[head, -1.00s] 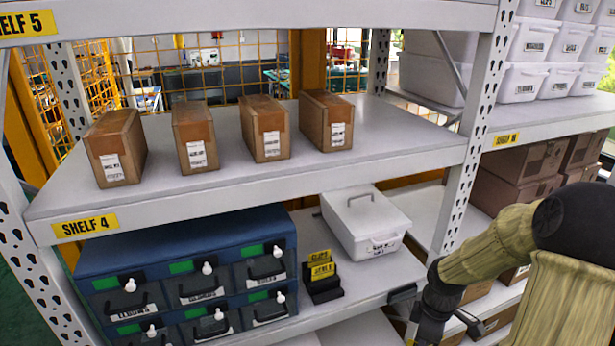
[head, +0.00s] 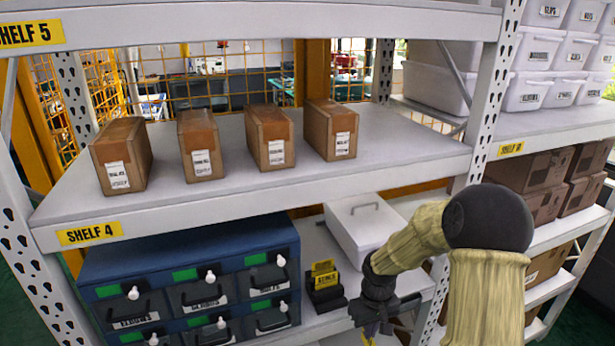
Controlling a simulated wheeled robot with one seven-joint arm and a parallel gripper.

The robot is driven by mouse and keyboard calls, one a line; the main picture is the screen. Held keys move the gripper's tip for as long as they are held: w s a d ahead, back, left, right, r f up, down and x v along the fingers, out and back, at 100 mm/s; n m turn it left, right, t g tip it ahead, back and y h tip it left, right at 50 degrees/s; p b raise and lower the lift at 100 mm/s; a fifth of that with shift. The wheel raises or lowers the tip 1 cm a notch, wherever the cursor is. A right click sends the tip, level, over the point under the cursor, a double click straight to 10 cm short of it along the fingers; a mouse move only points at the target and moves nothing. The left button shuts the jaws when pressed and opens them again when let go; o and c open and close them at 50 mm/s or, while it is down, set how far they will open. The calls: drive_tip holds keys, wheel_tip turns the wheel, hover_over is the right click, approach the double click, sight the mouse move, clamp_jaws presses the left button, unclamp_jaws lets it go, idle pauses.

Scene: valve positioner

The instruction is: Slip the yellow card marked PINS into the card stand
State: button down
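The black card stand (head: 327,298) is on the lower shelf, just right of the blue drawer cabinet. Yellow cards (head: 324,273) stand in its rear part, one behind another; their print is too small to read surely. My gripper (head: 372,328) is at the bottom of the head view, to the right of the stand and nearer the camera, apart from it. A small yellow patch shows at its lower end, by the picture edge. I cannot tell whether this is the PINS card, and the fingertips are too small and dark to judge.
A blue drawer cabinet (head: 190,258) stands left of the stand. A white lidded box (head: 362,228) is behind it to the right, partly covered by my arm. Shelf 4's edge (head: 270,205) runs above, bearing several brown boxes. A rack upright (head: 492,110) stands at right.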

drive_tip(key=shift+f, duration=0.1)
wheel_tip(320, 180, down, 16)
drive_tip(key=m, duration=0.3)
drive_tip(key=shift+s+r, duration=0.2)
drive_tip(key=shift+s, duration=0.1)
